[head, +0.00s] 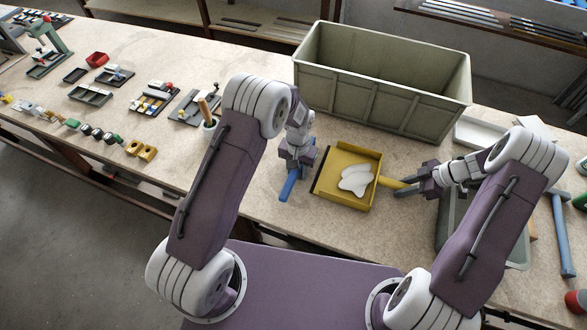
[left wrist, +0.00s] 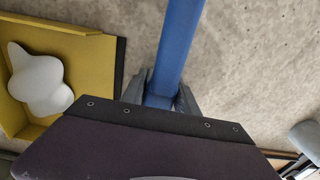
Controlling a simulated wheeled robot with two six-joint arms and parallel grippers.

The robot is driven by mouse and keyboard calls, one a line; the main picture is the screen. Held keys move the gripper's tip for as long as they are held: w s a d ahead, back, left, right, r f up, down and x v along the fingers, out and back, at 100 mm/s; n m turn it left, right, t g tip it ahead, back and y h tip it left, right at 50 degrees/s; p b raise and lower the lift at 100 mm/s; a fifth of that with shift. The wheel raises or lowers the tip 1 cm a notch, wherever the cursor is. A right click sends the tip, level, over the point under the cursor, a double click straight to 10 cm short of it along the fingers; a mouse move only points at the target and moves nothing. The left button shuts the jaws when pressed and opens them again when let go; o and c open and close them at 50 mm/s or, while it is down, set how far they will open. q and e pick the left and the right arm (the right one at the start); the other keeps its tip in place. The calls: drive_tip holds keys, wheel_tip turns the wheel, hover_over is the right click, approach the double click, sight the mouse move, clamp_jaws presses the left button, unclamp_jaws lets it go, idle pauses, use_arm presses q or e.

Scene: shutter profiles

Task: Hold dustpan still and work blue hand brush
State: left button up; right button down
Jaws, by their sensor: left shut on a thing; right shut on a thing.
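The yellow dustpan (head: 328,186) lies on the table in the head view, with a white lumpy heap (head: 356,180) in it. My right gripper (head: 415,187) is shut on the dustpan's yellow handle at its right side. The blue hand brush (head: 289,185) is just left of the dustpan's dark front lip. My left gripper (head: 293,167) is shut on the brush. In the left wrist view the blue brush (left wrist: 178,45) runs up from between the fingers (left wrist: 160,98), and the dustpan (left wrist: 85,45) shows at the left, apart from it. The brush's bristles are not visible.
A large grey-green bin (head: 375,100) stands behind the dustpan. A grey tray (head: 452,222) is partly hidden under my right arm. A blue-handled tool (head: 562,235) lies at the far right. Small trays and parts (head: 90,94) spread over the left table.

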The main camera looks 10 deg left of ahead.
use_arm(q)
drive_tip(key=shift+s+d, duration=0.15)
drive_tip(key=shift+d, duration=0.55)
drive_tip(key=shift+s+d, duration=0.15)
drive_tip(key=shift+d, duration=0.5)
drive_tip(key=shift+r, duration=0.1)
drive_tip(key=shift+r, duration=2.95)
use_arm(e)
drive_tip(key=c, duration=1.1)
unclamp_jaws()
drive_tip(key=shift+r, duration=0.1)
